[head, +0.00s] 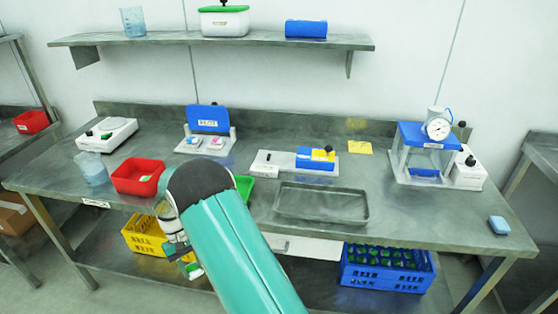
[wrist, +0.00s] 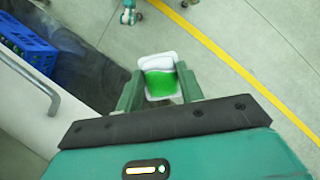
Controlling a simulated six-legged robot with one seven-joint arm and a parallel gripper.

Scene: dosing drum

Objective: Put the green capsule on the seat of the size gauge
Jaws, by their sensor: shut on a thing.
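My gripper (wrist: 160,90) is shut on the green capsule (wrist: 160,84), a small white-rimmed piece with a green face, held between the two fingertips. In the head view my gripper (head: 186,262) hangs low in front of the bench's front edge, mostly hidden by my arm; a bit of green and white shows at its tip. A blue-topped stand with a round dial (head: 424,145) is at the bench's right end. A long white base with a blue block and yellow part (head: 296,161) is mid-bench. No readable label shows which is the size gauge.
A red bin (head: 138,176), an empty grey tray (head: 321,203) and a green tray partly behind my arm stand on the bench (head: 420,215). Below are a yellow crate (head: 145,236) and a blue crate (head: 386,268) with green pieces. The bench edge lies between my gripper and the top.

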